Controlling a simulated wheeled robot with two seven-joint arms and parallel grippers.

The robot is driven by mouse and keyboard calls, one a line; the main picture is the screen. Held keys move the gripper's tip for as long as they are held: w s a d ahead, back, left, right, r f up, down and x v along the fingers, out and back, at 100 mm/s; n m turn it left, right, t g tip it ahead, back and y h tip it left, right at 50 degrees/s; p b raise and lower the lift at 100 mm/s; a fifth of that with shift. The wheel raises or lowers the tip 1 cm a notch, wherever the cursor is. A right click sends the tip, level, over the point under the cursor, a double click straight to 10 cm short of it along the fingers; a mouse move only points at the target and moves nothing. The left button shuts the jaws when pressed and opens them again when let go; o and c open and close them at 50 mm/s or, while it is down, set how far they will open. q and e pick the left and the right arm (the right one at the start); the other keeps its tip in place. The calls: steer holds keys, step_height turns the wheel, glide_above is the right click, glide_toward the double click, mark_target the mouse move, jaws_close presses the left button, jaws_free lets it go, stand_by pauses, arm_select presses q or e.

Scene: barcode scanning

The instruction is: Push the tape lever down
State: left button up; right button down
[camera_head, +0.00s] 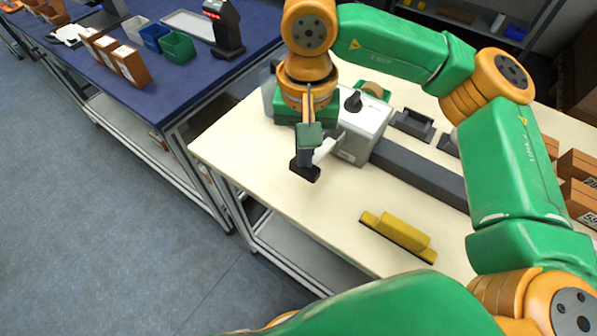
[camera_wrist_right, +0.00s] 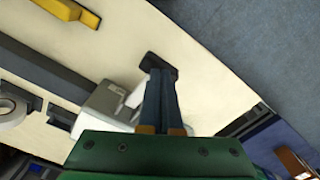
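The tape machine (camera_head: 365,128) is a pale grey box with a black knob (camera_head: 353,101) on top, standing on the cream table. A white flap-like piece (camera_head: 327,148), which may be the lever, sticks out from its near left side. In the right wrist view the machine (camera_wrist_right: 98,108) and the white piece (camera_wrist_right: 134,97) lie just left of my fingers. My right gripper (camera_head: 306,171) points down beside the white piece, its fingers together with nothing seen between them. I cannot tell whether it touches the piece. My arm hides part of the machine. My left gripper is not in view.
A dark grey bar (camera_head: 420,174) runs from the machine across the table. A yellow block on a dark base (camera_head: 399,236) lies near the front edge. Brown boxes (camera_head: 580,200) stand at the right. A blue-topped table (camera_head: 175,85) with bins is at the left.

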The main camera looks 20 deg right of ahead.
mark_target(306, 172)
steer(key=shift+w+d+f+b, duration=0.1)
steer(key=shift+d+f+b, duration=0.05)
steer(key=shift+f+b, duration=2.65)
steer(key=shift+f+p, duration=0.1)
steer(key=shift+p, duration=0.35)
step_height(306, 172, up, 13)
steer(key=p, duration=1)
steer(key=shift+p, duration=0.3)
